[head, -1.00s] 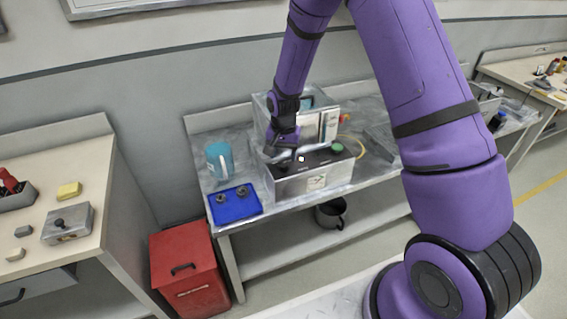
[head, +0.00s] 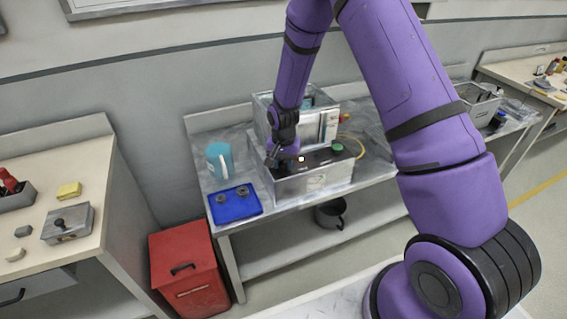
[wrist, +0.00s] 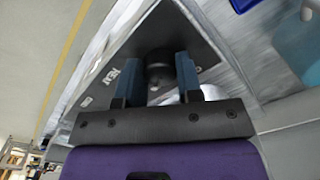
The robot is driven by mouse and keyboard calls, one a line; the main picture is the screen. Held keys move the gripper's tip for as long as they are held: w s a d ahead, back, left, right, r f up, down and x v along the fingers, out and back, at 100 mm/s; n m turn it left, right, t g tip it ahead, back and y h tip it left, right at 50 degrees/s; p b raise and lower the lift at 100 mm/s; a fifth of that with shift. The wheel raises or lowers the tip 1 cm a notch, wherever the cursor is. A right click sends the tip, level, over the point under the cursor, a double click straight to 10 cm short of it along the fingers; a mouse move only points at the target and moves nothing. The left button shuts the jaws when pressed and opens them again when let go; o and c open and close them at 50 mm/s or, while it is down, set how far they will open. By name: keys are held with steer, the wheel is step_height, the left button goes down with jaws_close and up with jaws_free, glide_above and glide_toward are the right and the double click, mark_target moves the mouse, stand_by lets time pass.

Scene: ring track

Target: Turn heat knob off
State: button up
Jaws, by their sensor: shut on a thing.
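A grey metal control box (head: 318,180) with a dark top panel stands on the metal bench. In the wrist view the panel bears the word HEAT beside a black round knob (wrist: 159,70). My gripper (wrist: 160,85) has its blue-padded fingers on either side of this knob and is shut on it. In the head view my gripper (head: 277,159) is at the left end of the box's panel and hides the knob there. A green button (head: 337,147) sits at the right end of the panel. The knob's pointer cannot be made out.
A blue mat (head: 236,206) with two small grey parts and a light-blue mug (head: 221,158) lie left of the box. A taller metal unit (head: 330,122) stands behind it. A red bin (head: 190,275) is on the floor. My upper arm covers the bench's right part.

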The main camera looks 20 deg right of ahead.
mark_target(284, 164)
steer(key=shift+n, duration=0.3)
steer(key=n, duration=0.9)
steer(key=shift+d+n, duration=0.1)
steer(key=shift+n, duration=2)
steer(key=o, duration=0.9)
steer(key=shift+o, duration=0.2)
steer(key=shift+r, duration=0.1)
step_height(284, 164, up, 11)
steer(key=shift+f, duration=0.2)
